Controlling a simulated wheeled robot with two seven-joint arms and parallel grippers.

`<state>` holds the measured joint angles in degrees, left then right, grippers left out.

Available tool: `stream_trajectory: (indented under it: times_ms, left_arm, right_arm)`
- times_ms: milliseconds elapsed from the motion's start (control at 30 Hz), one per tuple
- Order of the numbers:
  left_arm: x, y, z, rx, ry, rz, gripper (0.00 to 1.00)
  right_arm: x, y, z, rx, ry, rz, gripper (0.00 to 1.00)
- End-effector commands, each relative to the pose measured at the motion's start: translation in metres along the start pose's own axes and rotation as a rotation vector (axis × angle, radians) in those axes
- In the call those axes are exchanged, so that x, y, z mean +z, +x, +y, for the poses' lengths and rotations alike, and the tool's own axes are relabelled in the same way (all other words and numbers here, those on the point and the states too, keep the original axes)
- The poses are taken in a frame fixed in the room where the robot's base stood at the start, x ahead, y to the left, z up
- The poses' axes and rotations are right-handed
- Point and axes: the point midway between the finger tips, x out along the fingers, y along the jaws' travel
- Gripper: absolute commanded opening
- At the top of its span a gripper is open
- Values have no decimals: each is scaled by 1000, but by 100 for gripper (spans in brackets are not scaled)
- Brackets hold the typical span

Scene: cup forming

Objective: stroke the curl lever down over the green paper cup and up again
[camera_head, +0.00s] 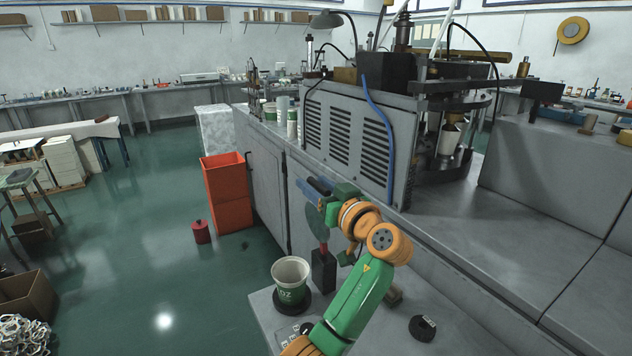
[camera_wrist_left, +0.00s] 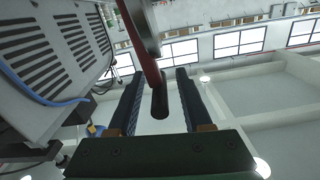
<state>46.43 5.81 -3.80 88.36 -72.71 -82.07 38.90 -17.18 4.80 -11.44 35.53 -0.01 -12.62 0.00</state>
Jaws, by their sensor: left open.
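The green paper cup (camera_head: 291,283), with a white rim and inside, stands upright on a dark round base on the grey bench. Just right of it is a dark post (camera_head: 323,270) with a red bar (camera_head: 323,246) rising from it, seemingly the curl lever. My left gripper (camera_head: 314,186) is above and behind the cup, fingers pointing left. In the left wrist view, the red lever (camera_wrist_left: 149,68) comes down to a dark grip (camera_wrist_left: 159,103) between the two open fingers, with gaps on both sides. The lever's upper part is mostly hidden in the head view. My right gripper is not in view.
A large grey machine cabinet (camera_head: 265,190) stands behind the bench, with a vented housing (camera_head: 345,140) and blue hose on top. A black round piece (camera_head: 422,328) lies on the bench (camera_head: 465,335) at right.

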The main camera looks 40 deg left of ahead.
Motion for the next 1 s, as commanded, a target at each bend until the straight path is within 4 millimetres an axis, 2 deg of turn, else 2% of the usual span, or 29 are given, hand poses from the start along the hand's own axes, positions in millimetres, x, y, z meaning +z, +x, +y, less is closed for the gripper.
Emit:
stream_trajectory:
  times_ms: [100,267,300,1000]
  left_arm:
    - [1,0,0,0,0,0,47]
    - [0,0,0,0,0,0,4]
    - [0,0,0,0,0,0,0]
    - [0,-1,0,-1,0,0,0]
  right_arm:
    - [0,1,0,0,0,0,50]
    - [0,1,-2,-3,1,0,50]
    - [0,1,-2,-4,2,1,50]
    - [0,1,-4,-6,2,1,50]
